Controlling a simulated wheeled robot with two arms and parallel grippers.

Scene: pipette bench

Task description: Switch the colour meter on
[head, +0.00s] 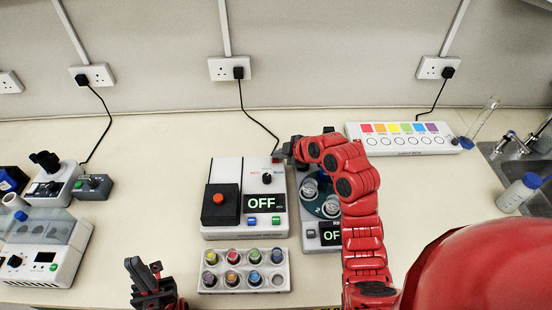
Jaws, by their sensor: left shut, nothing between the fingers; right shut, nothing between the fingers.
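The colour meter (222,165) appears to be the white box in the middle of the bench. It has a black lid with a red knob (218,198), a dial (267,178), a blue and a green button, and a screen (264,202) reading OFF. A small red part (276,160) shows at its back right corner. My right gripper (284,152) is shut and empty close to that corner; I cannot tell whether it touches. My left gripper (144,266) is shut and empty, low in front of the bench, left of the vial rack (205,286).
Right of the meter, a device with a round holder (317,206) and its own OFF screen is partly hidden by my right arm. Behind it lies a colour-swatch panel (408,147).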

